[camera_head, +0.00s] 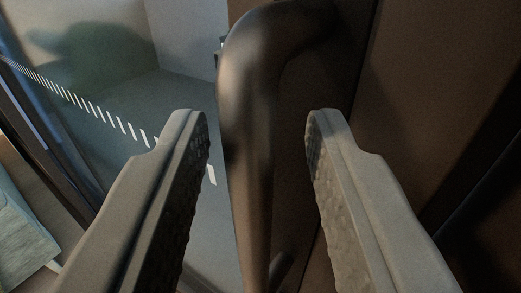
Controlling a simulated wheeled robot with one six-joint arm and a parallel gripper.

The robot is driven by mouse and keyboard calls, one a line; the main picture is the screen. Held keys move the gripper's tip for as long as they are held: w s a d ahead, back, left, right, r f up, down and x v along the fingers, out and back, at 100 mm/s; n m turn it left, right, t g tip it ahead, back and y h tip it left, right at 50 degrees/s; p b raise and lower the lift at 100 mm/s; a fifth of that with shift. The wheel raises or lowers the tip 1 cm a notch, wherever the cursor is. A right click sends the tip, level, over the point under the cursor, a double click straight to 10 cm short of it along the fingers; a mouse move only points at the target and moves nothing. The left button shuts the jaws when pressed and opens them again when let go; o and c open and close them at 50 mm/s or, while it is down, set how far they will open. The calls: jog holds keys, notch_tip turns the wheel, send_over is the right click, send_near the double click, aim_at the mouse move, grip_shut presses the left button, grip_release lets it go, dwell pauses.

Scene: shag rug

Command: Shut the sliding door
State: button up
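The sliding door's handle (250,110), a thick dark bronze bar bent at the top, runs down the middle of the view. It sits on a dark brown door panel (430,90) that fills the right side. My gripper (257,125) is open, with one grey finger to the left of the handle and one to the right. Gaps show between the handle and both fingers in this view. The handle's lower end goes out of the picture, and I cannot tell its exact depth between the fingers.
At the left is a glass pane (110,100) with a row of white dashes and a dark shadow or reflection. A dark frame edge (50,140) slants down the left side. A pale wooden piece (20,235) shows at the lower left.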

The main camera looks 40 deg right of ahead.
jog(key=v, duration=1.6)
jog(key=shift+s, duration=0.2)
jog(key=shift+a, duration=0.1)
